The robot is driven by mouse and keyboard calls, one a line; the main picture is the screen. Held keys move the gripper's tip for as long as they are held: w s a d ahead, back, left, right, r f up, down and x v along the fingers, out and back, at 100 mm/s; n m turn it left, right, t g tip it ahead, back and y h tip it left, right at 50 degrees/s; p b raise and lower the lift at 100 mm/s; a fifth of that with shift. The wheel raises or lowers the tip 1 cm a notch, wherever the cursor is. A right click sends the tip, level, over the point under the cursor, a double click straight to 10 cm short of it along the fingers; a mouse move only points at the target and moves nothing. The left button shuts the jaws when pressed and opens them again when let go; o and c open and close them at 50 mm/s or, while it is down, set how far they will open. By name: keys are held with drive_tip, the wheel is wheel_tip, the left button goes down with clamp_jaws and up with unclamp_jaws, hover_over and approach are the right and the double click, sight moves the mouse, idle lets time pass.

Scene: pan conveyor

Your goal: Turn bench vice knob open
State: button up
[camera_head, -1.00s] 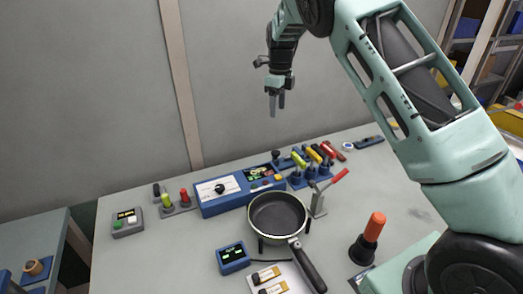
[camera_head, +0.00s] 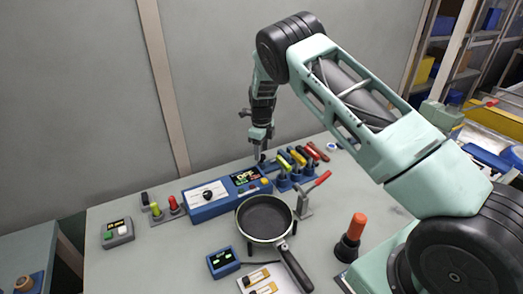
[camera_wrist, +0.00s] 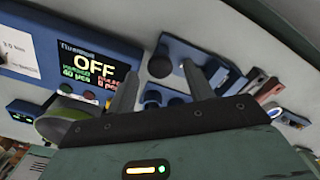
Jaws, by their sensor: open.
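My gripper (camera_head: 260,155) is open and empty, pointing down just behind the blue control box near the back of the bench. In the wrist view its two grey fingers (camera_wrist: 160,82) stand apart. The fingers are not visibly closed around anything.
The blue control box (camera_head: 208,196) has an OFF screen (camera_wrist: 92,62). A pan (camera_head: 265,240), a small blue display (camera_head: 223,262) and an orange-handled tool (camera_head: 356,228) are nearer.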

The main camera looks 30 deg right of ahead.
drive_tip(key=shift+f, duration=0.9)
drive_tip(key=shift+c, duration=0.3)
drive_tip(key=c, duration=0.9)
drive_tip(key=shift+n, duration=0.4)
